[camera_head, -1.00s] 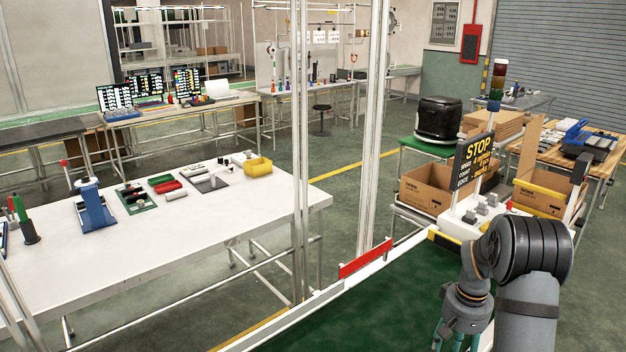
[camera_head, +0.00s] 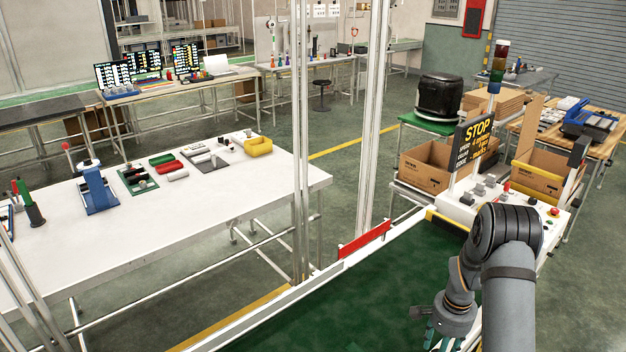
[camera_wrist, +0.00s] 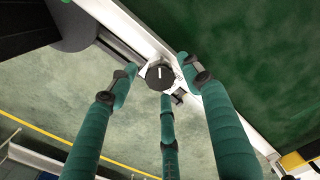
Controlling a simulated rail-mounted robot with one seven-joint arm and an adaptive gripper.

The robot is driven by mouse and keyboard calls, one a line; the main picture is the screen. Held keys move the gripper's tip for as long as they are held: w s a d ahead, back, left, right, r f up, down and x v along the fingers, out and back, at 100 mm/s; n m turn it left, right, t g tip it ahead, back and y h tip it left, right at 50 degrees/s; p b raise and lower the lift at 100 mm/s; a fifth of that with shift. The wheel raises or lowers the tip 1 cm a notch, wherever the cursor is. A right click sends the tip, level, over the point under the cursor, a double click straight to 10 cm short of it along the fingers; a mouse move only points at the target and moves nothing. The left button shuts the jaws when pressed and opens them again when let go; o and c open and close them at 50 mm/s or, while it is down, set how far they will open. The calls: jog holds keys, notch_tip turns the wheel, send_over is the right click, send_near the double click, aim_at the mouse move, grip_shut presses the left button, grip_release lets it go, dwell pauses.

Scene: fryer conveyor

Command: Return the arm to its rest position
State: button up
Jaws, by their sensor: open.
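My gripper (camera_head: 432,338) is at the lower right in the head view, low over the green conveyor belt (camera_head: 385,290) and partly cut off by the frame's bottom. In the wrist view its green fingers (camera_wrist: 160,86) are spread open and hold nothing. A round black knob (camera_wrist: 160,76) with a white mark appears between the fingertips, by the white conveyor rail (camera_wrist: 132,30). I cannot tell how far it is from the fingers. My arm comes in from the right edge of the belt, bent at the elbow.
A control panel (camera_head: 462,207) with a STOP sign (camera_head: 474,140) and a signal tower (camera_head: 498,70) stands at the belt's far end. Cardboard boxes (camera_head: 424,174) are behind it. A white table (camera_head: 240,215) with tools is left, beyond upright posts (camera_head: 371,130). Open floor lies between.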

jog(key=m+p, duration=0.2)
jog(key=m, duration=0.1)
jog(key=m+p, duration=0.1)
jog(key=shift+r+m, duration=0.3)
jog(key=shift+m, duration=0.1)
jog(key=m+p, duration=0.2)
jog(key=m, duration=0.1)
jog(key=shift+p, duration=0.3)
jog(key=shift+w+r+b, duration=0.15)
jog(key=shift+r+b, duration=0.15)
jog(key=shift+b, duration=0.15)
jog(key=shift+r, duration=0.9)
jog(key=shift+r, duration=0.1)
